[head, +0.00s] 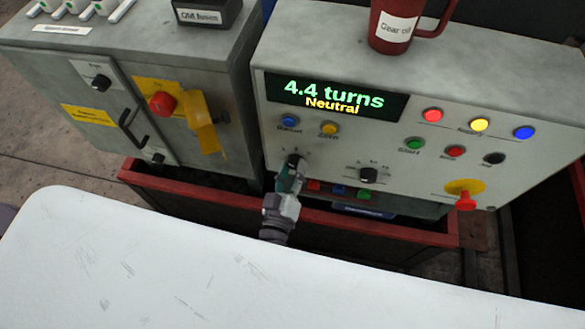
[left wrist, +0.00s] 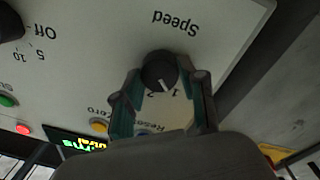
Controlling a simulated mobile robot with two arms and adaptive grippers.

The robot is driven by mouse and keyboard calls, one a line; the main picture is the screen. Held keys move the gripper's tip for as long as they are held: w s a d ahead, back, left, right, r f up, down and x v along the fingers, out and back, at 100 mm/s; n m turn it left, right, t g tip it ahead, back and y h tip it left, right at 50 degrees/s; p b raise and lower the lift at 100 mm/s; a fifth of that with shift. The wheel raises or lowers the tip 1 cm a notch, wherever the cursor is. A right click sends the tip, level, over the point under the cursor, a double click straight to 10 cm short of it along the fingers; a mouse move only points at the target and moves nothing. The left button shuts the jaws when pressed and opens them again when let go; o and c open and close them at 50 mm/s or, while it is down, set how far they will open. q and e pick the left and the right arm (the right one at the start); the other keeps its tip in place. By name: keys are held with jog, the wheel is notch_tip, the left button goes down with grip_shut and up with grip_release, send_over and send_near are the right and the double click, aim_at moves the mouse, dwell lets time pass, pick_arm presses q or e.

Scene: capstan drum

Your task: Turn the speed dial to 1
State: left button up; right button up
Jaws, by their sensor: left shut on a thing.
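The black speed dial (left wrist: 158,68) is on the pale panel, with the word "Speed" upside down beside it in the left wrist view. The marks 1 and 2 show beside the dial, and its white pointer line points toward the side of the 1; the exact setting is hard to tell. My left gripper (left wrist: 160,98) is shut on the dial, with one finger on each side. In the head view my left gripper (head: 290,178) is at the dial (head: 295,160) and partly covers it. My right gripper is not in view.
The control box display (head: 335,100) reads "4.4 turns" and "Neutral". Another black dial (head: 369,175) is to the right. Colored buttons and a red knob (head: 465,201) are on the same panel. A red mug (head: 400,25) stands on top. A grey cabinet (head: 225,90) is at left.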

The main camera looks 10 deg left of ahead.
pick_arm(q)
jog(key=o, duration=1.2)
jog(key=shift+c, duration=0.2)
jog(key=s, duration=1.2)
jog(key=shift+f, duration=0.25)
jog(key=shift+a, duration=0.1)
